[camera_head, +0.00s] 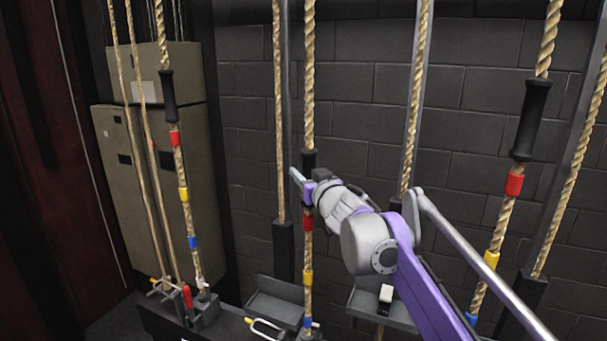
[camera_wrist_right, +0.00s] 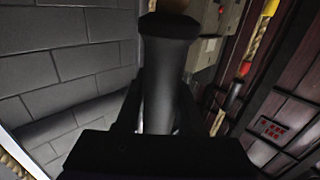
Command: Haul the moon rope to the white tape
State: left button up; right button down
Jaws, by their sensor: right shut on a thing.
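Several tan ropes hang in front of a dark block wall. The middle rope (camera_head: 308,75) has a black handle (camera_head: 309,160) with red, yellow and blue tape bands below it. My right gripper (camera_head: 308,187) is shut on this handle, which also fills the middle of the right wrist view (camera_wrist_right: 167,75). The gripper hides the handle's lower part. No moon sign shows on any rope, so I cannot tell which is the moon rope. I see no white tape band. My left gripper is out of view.
A left rope with a black handle (camera_head: 169,95) and a right rope with a black handle (camera_head: 530,118) hang apart from mine. Grey-brown cabinets (camera_head: 160,170) stand at the left. A rail with levers (camera_head: 190,310) and metal brackets (camera_head: 275,303) runs below.

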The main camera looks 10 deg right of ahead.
aim_at(305, 102)
jog(key=shift+r, duration=0.1)
dwell(0.5)
pick_arm(q)
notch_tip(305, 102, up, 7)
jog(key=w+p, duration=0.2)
jog(key=p, duration=0.2)
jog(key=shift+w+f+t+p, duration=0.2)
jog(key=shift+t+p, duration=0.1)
jog(key=shift+p, duration=0.1)
pick_arm(e)
notch_tip(305, 102, up, 17)
jog(key=c, duration=0.5)
grip_release()
